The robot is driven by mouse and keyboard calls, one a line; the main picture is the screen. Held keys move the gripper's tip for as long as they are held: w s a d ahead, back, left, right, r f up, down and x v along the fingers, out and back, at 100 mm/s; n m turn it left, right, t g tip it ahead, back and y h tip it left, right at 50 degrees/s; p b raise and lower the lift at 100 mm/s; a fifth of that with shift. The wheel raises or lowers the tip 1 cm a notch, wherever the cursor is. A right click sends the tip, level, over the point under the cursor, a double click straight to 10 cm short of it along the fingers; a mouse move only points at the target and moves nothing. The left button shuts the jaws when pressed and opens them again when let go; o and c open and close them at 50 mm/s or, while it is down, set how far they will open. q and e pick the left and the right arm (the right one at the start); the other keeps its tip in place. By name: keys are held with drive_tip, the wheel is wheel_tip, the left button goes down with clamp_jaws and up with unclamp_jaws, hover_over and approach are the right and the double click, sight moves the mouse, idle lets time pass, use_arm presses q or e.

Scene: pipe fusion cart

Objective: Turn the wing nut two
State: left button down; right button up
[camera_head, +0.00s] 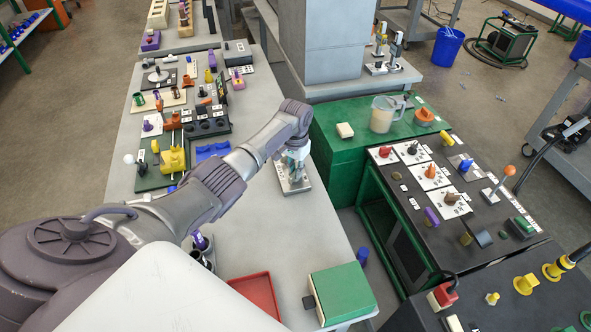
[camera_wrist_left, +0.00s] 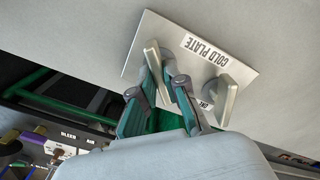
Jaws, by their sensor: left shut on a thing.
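The metal plate labelled COLD PLATE (camera_wrist_left: 188,65) lies on the grey bench, and in the head view the plate (camera_head: 303,185) is partly covered by my arm. Two upright grey wing nuts stand on it. My left gripper (camera_head: 294,160) is over the plate, and its green-padded fingers (camera_wrist_left: 157,78) are shut on one wing nut (camera_wrist_left: 152,56), on the left in the wrist view. The other wing nut (camera_wrist_left: 225,98) stands free to the right of the fingers. A small label beside it is partly hidden, so I cannot read which nut is which. My right gripper is not in view.
A green cabinet (camera_head: 335,165) with a measuring jug (camera_head: 382,115) stands right of the bench. A control panel (camera_head: 440,185) lies beyond it. A red tray (camera_head: 257,291) and a green-topped box (camera_head: 343,292) are on the near bench. Bench between tray and plate is mostly clear.

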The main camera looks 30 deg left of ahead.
use_arm(q)
drive_tip(key=c, duration=1.2)
unclamp_jaws()
wheel_tip(320, 180, up, 12)
